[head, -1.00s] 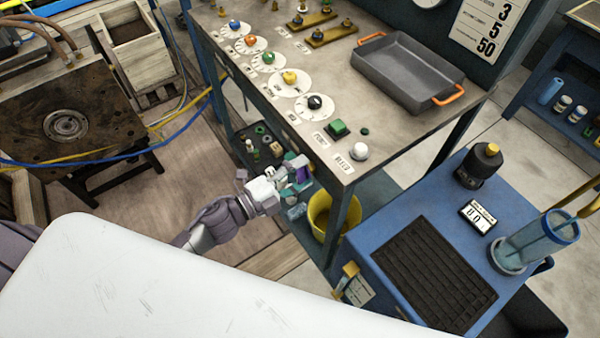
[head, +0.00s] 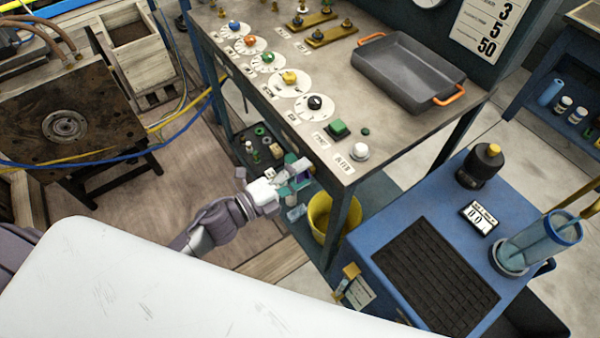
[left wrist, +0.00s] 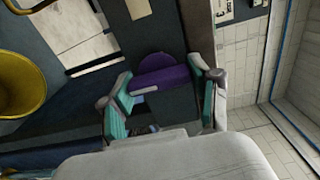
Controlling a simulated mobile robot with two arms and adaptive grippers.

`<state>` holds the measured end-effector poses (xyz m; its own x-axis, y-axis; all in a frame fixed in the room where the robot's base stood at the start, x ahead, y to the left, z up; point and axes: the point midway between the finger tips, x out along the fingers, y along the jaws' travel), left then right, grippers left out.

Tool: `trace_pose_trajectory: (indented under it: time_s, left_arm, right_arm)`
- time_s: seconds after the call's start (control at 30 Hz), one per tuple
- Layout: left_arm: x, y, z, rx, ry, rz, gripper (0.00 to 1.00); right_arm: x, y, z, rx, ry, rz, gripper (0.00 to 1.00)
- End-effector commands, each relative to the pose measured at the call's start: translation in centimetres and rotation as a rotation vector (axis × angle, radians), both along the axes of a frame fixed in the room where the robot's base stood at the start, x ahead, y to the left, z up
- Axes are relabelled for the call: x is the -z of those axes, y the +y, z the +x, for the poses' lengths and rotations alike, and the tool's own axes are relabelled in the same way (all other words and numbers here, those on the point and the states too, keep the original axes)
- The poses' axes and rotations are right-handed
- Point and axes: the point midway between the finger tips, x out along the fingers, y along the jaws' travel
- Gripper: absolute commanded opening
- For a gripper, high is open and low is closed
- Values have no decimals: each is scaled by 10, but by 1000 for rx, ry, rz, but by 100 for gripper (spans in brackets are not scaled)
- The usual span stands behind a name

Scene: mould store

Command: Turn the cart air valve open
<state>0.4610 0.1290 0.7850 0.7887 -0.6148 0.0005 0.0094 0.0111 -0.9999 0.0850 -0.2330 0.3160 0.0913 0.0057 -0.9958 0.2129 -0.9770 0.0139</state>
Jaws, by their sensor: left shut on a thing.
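My left gripper (head: 296,178) is beside the front edge of the workbench, low under its top. In the left wrist view its teal-padded fingers (left wrist: 162,92) are shut on a purple thing (left wrist: 160,78) with a rounded upper edge. Only a little purple shows in the head view, and I cannot tell whether this is the air valve. A blue cart (head: 375,248) stands at the right, with a brass-coloured fitting (head: 350,271) and a small label plate on its near left side. My right gripper is not in view.
The workbench (head: 330,70) carries coloured knobs, a green button (head: 338,129) and a grey tray (head: 408,75) with orange handles. A yellow bucket (head: 321,215) stands under it, near a bench leg. Small items lie on its lower shelf.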

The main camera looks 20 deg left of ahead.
Motion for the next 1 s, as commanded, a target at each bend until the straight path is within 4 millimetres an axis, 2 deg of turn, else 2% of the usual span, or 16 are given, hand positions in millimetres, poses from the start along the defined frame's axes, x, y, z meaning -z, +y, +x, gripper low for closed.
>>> trace_pose_trajectory:
  time_s: [0.03, 0.17, 0.57, 0.67, 1.0]
  left_arm:
    - [1, 0, 0, 1, 1, 4, 67]
    - [1, 0, 0, 1, 0, 3, 88]
    - [1, 3, -5, 0, 3, 1, 88]
    - [2, 11, -15, 0, 5, 1, 88]
    - [2, 55, -71, -1, 6, 1, 88]
  right_arm:
    - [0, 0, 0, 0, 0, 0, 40]
    - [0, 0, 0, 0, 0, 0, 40]
    - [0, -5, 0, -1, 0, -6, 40]
    - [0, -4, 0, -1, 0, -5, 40]
    - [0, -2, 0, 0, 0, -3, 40]
